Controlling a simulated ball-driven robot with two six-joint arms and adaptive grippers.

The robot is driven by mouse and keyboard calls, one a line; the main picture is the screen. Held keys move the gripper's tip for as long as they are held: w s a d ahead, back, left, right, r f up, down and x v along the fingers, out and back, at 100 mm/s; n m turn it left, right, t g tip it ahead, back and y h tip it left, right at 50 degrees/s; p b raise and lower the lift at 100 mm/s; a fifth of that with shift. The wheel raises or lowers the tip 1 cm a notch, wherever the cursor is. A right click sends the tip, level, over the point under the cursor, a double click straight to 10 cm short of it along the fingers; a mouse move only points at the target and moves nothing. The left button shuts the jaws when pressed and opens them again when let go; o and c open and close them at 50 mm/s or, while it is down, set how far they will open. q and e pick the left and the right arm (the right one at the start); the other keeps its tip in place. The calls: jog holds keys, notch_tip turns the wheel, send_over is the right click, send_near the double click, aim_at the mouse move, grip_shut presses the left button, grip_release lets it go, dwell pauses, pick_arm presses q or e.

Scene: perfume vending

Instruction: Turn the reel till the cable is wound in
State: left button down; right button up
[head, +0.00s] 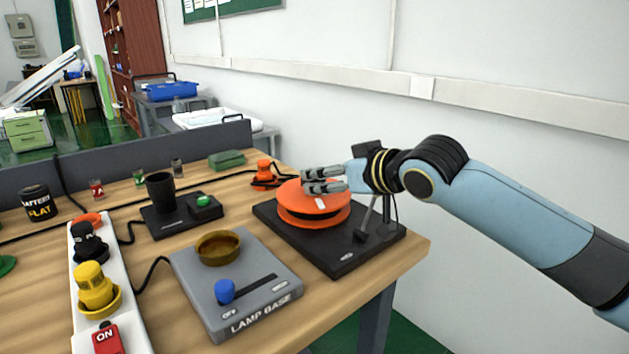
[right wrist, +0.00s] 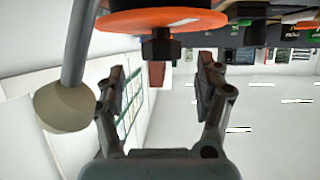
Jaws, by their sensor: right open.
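An orange reel (head: 305,218) sits on a black base (head: 335,258) near the table's right edge. A pale mark shows on its top. An orange plug (head: 264,174) on a dark cable lies just behind the reel. My right gripper (head: 306,180) is above the far side of the reel. In the right wrist view its fingers (right wrist: 160,85) are apart. A grey rod with a beige knob (right wrist: 62,106) is beside the left finger. My left gripper is out of view.
A grey lamp base (head: 240,285) stands left of the reel. A black stand with a green button (head: 203,201), a dark cup (head: 160,191) and a white power strip (head: 75,255) stand further left. A green block (head: 226,159) lies behind. Bare wood shows at the front right.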

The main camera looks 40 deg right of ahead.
jog(key=x, duration=0.4)
jog(key=shift+w+a+b, duration=0.1)
jog(key=shift+w+b, duration=0.2)
jog(key=shift+w+f, duration=0.15)
jog(key=shift+w, duration=0.1)
jog(key=shift+w+f, duration=0.1)
jog(key=shift+w, duration=0.15)
jog(key=shift+c, duration=1.1)
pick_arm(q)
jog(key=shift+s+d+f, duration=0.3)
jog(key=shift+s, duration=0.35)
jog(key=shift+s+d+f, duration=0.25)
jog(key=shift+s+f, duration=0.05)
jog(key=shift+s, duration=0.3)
pick_arm(e)
grip_shut()
